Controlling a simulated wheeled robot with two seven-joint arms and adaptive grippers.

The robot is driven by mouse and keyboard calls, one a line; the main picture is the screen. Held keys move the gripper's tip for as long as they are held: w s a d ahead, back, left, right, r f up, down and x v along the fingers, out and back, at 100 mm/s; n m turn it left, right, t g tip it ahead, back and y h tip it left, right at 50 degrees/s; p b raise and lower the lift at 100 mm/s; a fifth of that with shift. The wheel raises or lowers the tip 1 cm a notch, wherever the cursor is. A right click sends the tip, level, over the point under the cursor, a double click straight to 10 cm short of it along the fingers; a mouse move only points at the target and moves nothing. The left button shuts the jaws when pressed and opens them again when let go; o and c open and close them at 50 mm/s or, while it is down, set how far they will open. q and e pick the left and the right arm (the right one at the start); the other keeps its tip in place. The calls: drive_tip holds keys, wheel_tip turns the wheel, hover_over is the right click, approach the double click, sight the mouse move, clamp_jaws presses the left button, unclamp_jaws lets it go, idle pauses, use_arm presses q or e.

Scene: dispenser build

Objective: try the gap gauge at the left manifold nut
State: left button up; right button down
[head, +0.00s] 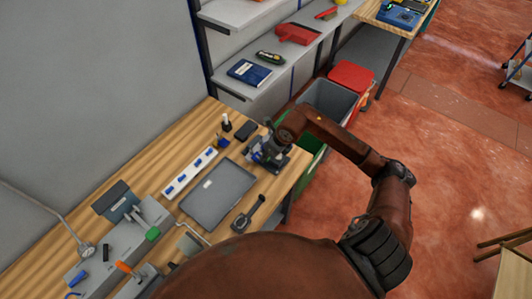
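My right arm reaches in from the right over the far right end of the wooden bench. Its gripper (266,154) is down at a small dark assembly with blue parts (257,146); the wrist and fingers blend with it, so I cannot tell whether it holds anything. A white strip with several blue pieces (190,172) lies left of a grey flat plate (218,194). A black tool with a handle and a squarish end (248,214) lies at the bench's front edge. I cannot single out the gap gauge or the left manifold nut. My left gripper is not in view.
A grey fixture (118,250) with an orange-handled tool (128,268) is at the lower left, near a lamp (84,248). A small black block (245,131) lies at the bench's far end. Shelves (270,75) and a grey bin (330,100) stand beyond it.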

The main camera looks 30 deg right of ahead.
sight(256, 155)
drive_tip(key=shift+f+b, duration=0.75)
drive_tip(key=shift+f, duration=0.15)
idle(0.8)
drive_tip(key=shift+w+a+b, duration=0.25)
drive_tip(key=shift+w+b, duration=0.05)
drive_tip(key=shift+w, duration=0.3)
drive_tip(key=shift+w+a+b, duration=0.3)
drive_tip(key=shift+w, duration=0.35)
drive_tip(key=shift+w+a+b, duration=0.25)
drive_tip(key=shift+w+b, duration=0.05)
drive_tip(key=shift+w, duration=0.3)
idle(0.5)
idle(0.4)
drive_tip(key=shift+s+d, duration=0.25)
drive_tip(key=shift+s, duration=0.4)
drive_tip(key=shift+s+d, duration=0.3)
drive_tip(key=shift+s, duration=0.35)
drive_tip(key=shift+s+d, duration=0.25)
drive_tip(key=shift+s, duration=0.4)
drive_tip(key=shift+r, duration=0.1)
drive_tip(key=shift+r+p, duration=1.25)
drive_tip(key=shift+r, duration=1.2)
